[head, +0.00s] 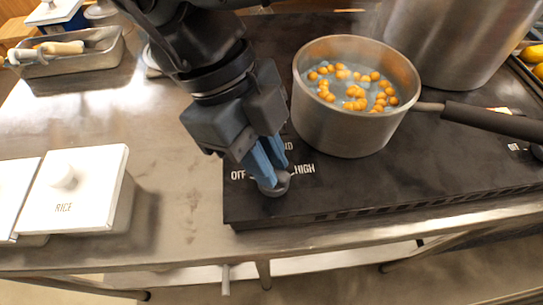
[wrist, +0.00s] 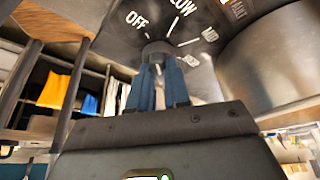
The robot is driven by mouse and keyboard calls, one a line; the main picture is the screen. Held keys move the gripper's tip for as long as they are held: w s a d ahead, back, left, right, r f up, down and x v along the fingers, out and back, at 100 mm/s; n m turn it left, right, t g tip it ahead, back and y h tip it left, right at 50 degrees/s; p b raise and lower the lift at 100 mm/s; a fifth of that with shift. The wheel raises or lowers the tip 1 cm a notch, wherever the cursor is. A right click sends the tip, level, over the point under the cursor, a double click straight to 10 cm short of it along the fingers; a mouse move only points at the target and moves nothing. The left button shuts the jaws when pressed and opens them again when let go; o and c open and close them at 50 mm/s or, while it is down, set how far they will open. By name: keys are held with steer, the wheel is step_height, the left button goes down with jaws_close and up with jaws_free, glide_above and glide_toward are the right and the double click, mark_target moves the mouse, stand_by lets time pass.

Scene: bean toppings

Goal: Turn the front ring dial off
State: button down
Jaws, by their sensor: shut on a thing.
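The front ring dial (head: 276,187) is a round dark knob on the front left of the black cooktop (head: 375,192). In the head view the words OFF and HIGH stand to its left and right. My gripper (head: 268,170) comes down from above, and its blue fingers are shut on the dial. In the wrist view the dial (wrist: 157,49) sits at the tips of the blue fingers, with OFF, LOW and MID printed around it. The fingers hide part of the dial, so its exact setting is hard to tell.
A saucepan (head: 345,130) with orange beans in liquid stands on the cooktop close to my gripper, its dark handle (head: 490,119) pointing right. A large pot (head: 450,40) is behind it. White-lidded containers (head: 85,170) are at the left; the steel counter between is clear.

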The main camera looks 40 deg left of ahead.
steer(key=shift+s+n+t+b, duration=0.1)
steer(key=shift+n+t+b, duration=0.55)
steer(key=shift+n, duration=0.65)
steer(key=shift+y, duration=0.3)
steer(key=c, duration=1.1)
jaws_free()
steer(key=shift+b+v, duration=0.3)
steer(key=shift+v, duration=3.65)
